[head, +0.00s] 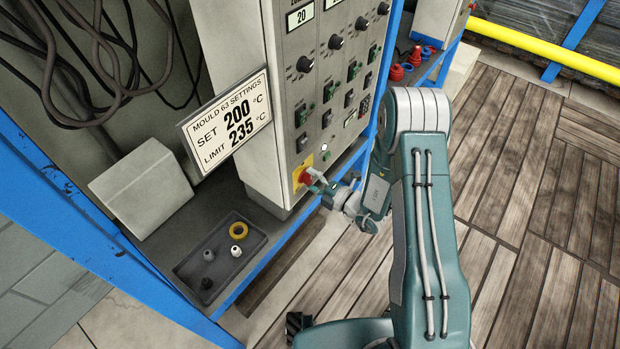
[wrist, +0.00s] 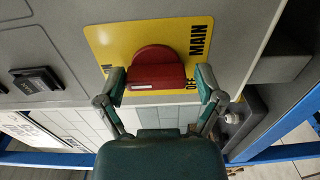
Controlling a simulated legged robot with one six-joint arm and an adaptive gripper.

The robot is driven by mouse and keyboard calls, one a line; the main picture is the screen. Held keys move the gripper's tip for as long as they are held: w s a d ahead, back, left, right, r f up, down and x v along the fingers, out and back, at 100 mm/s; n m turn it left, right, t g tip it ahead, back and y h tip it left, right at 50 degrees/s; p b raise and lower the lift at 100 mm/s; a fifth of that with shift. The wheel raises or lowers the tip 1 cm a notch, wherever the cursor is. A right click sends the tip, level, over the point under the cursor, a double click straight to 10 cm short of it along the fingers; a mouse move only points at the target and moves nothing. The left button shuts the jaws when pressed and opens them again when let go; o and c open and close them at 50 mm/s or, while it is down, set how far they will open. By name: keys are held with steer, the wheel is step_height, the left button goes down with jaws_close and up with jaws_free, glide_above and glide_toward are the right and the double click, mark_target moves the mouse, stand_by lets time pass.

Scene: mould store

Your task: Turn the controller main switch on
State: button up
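The controller main switch is a red rotary knob (wrist: 157,66) on a yellow plate (wrist: 108,40) marked MAIN. In the wrist view, OFF shows at the plate's right, partly covered, and another label at its left is mostly hidden by a finger. A white mark shows on the knob's lower left face. My gripper (wrist: 161,88) is open, with one finger on each side of the knob. The left finger is close to it, and a gap shows at the right finger. In the head view my gripper (head: 317,182) is at the red knob (head: 304,178), low on the grey cabinet.
The grey controller cabinet (head: 288,120) carries several knobs and rocker switches above the main switch. A settings sign (head: 226,122) sticks out left of it. A dark tray (head: 220,262) with small parts lies on the shelf below. Blue frame posts (head: 388,60) stand close by.

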steer(key=shift+d+r, duration=0.1)
stand_by(0.3)
steer(key=v, duration=1.2)
